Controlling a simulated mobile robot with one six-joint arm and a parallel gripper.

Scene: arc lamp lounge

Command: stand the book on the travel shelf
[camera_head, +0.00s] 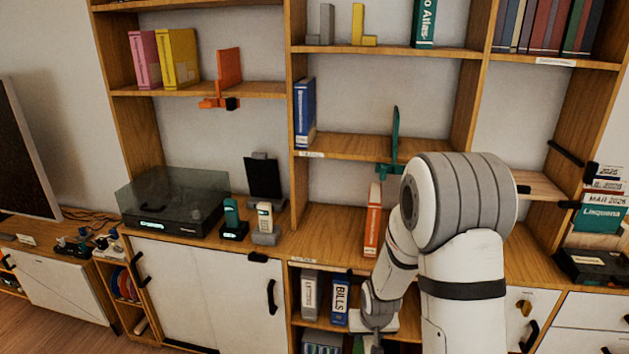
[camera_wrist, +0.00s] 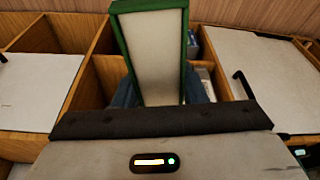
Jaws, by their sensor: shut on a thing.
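My gripper (camera_wrist: 160,95) is shut on a green book (camera_wrist: 150,50) in the wrist view. The book's pale page edges face the camera, framed by its green cover. In the head view my gripper (camera_head: 376,322) is low, in front of the lower cubbies; the book is mostly hidden or cut off there. The shelf (camera_head: 350,146) in the middle column carries a small label too small to read surely, so I cannot confirm it is the travel shelf. On it a blue book (camera_head: 304,112) stands at the left and a teal bookend (camera_head: 394,140) at the right, with a gap between.
An orange and white book (camera_head: 373,219) stands on the surface below. A teal atlas (camera_head: 425,22) stands on the upper shelf. An orange bookend (camera_head: 228,75) is on the left shelf. A turntable (camera_head: 170,205) and phones (camera_head: 265,220) occupy the left cabinet top.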

